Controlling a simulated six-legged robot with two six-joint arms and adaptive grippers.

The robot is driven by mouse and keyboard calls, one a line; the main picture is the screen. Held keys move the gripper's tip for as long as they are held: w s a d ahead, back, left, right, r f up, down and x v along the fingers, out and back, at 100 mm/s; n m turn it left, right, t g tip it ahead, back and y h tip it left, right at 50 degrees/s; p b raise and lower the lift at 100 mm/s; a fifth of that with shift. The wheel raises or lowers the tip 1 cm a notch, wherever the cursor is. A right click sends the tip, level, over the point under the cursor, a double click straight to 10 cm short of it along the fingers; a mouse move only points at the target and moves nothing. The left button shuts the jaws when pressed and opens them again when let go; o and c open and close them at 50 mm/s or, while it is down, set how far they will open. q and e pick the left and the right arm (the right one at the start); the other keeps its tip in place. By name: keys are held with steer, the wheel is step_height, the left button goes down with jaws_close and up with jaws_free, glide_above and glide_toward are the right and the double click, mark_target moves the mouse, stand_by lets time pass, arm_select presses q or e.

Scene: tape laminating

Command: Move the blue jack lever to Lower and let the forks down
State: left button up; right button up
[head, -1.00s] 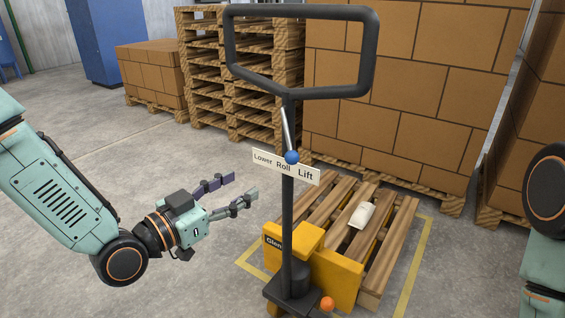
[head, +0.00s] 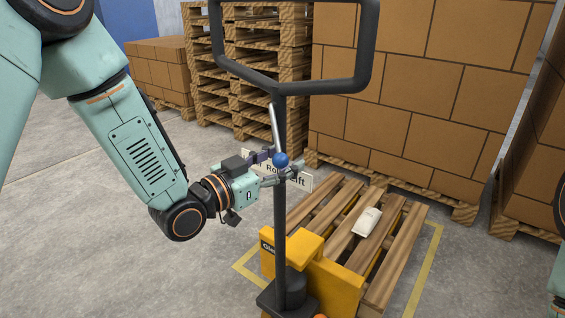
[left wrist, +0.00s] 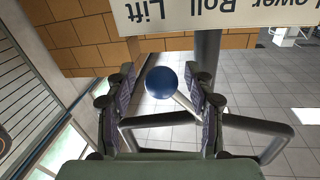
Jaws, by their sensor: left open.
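The blue ball knob of the jack lever (head: 281,160) sits in front of the handle post, on a thin silver rod (head: 274,127). The white label plate (head: 299,178) reading Lower, Roll, Lift is partly hidden by my gripper. My left gripper (head: 284,164) is open, with its fingers at the knob. In the left wrist view the blue knob (left wrist: 161,82) lies between the two open fingers, with a gap on each side. The yellow pallet jack (head: 325,280) has its forks under a wooden pallet (head: 405,235). My right gripper is not in view.
The black handle loop (head: 310,88) rises above the lever. A white object (head: 367,221) lies on the pallet. Stacked pallets (head: 215,75) and large brown box stacks (head: 420,90) stand behind. The floor at the left is clear.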

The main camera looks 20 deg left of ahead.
arm_select(q)
steer(key=shift+a, duration=0.2)
steer(key=shift+s+d, duration=0.1)
steer(key=shift+d, duration=0.05)
steer(key=shift+c, duration=1.2)
jaws_close()
